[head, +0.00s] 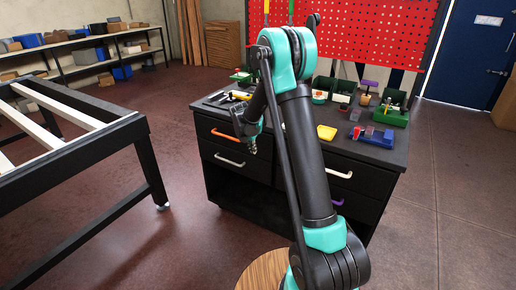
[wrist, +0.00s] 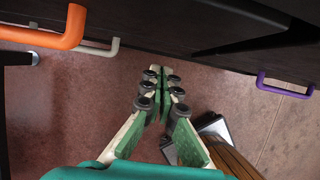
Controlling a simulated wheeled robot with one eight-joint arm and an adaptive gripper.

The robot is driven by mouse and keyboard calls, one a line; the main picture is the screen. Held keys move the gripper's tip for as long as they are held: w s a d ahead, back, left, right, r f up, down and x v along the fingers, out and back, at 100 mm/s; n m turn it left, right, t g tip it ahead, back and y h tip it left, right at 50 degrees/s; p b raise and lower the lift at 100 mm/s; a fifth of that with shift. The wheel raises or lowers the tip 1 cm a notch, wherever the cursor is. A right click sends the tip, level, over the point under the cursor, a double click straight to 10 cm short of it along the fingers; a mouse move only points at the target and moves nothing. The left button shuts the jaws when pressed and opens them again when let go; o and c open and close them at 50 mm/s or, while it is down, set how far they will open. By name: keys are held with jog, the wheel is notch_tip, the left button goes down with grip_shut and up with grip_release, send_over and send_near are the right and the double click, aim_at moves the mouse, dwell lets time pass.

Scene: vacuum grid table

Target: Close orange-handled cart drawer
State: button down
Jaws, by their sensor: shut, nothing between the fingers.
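The black cart (head: 209,178) stands ahead of me. Its upper left drawer has an orange handle (head: 226,135), which shows large at the top left of the wrist view (wrist: 60,27). That drawer's front looks close to flush with the cart in the head view; I cannot tell whether a small gap is left. My gripper (head: 253,147) is in front of the cart, just right of the orange handle. In the wrist view my gripper's fingers (wrist: 165,95) are together, empty and pointing down, apart from the handle.
A white handle (head: 229,161) is below the orange one, another white handle (head: 339,173) is at right, and a purple handle (wrist: 285,87) is low right. A black frame table (head: 150,165) stands left; floor between is clear.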

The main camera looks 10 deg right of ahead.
jog(key=v, duration=0.9)
jog(key=s+d+r+m, duration=0.2)
jog(key=s+d+m, duration=0.2)
jog(key=s+m, duration=0.3)
jog(key=s+d+f+m+y, duration=0.1)
jog(key=s+d+m, duration=0.1)
jog(key=s+m, duration=0.5)
jog(key=s+d+f+m+y, duration=0.1)
jog(key=s+d+f+m, duration=0.1)
jog(key=s+m, duration=0.5)
jog(key=s+d+f+m, duration=0.2)
jog(key=s+m, duration=0.5)
jog(key=s, duration=0.9)
jog(key=shift+s+d+f+t+y, duration=0.15)
jog(key=shift+s+d+t+y, duration=0.05)
jog(key=shift+t+y, duration=0.2)
